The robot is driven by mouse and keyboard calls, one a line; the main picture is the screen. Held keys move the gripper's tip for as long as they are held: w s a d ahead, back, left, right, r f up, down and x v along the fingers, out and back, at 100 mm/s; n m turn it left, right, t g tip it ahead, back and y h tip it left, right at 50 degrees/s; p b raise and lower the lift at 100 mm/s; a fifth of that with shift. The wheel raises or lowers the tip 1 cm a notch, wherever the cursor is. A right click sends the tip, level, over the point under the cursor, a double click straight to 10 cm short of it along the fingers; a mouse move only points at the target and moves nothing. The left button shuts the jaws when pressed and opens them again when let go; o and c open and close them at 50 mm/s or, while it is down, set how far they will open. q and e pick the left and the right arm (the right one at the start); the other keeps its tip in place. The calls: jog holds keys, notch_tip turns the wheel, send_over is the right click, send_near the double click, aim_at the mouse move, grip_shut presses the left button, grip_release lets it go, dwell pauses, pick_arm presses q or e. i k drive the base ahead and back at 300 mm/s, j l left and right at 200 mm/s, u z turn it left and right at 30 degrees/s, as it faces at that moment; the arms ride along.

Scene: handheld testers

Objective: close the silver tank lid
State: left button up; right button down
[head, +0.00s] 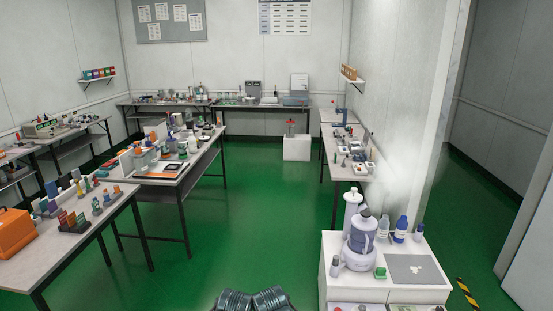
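I cannot make out a silver tank lid for certain. A rounded white and blue-grey vessel (364,236) with a dark top stands on the white cabinet at the front right. Whether either is the tank, and whether a lid is open, is too small to tell. Neither gripper shows; only dark ribbed parts, apparently mine, show at the bottom edge.
The white cabinet (394,291) also holds bottles (401,229) and a grey flat plate (411,268). Cluttered tables stand at left, including one with an orange case (15,234), and along the back and right walls. The green floor (255,215) is clear in the middle.

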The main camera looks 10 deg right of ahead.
aim_at(368, 134)
jog(key=i+u, duration=0.25)
jog(key=i, duration=0.7)
jog(key=i+u, duration=0.2)
jog(key=i, duration=0.75)
jog(key=i+z, duration=0.2)
jog(key=i, duration=0.45)
jog(key=i+z, duration=0.2)
jog(key=i, duration=0.4)
jog(key=i+j+z, duration=0.2)
jog(key=i, duration=0.45)
jog(key=i+l+z, duration=0.1)
jog(key=i+z, duration=0.35)
jog(key=i, duration=0.2)
jog(key=i+j+z, duration=0.1)
jog(key=i+z, duration=0.35)
jog(key=i, duration=0.25)
jog(key=i+l, duration=0.2)
jog(key=i, duration=0.2)
jog(key=i+l+u, duration=0.1)
jog(key=i, duration=0.25)
jog(key=i+l, duration=0.25)
jog(key=i, duration=0.15)
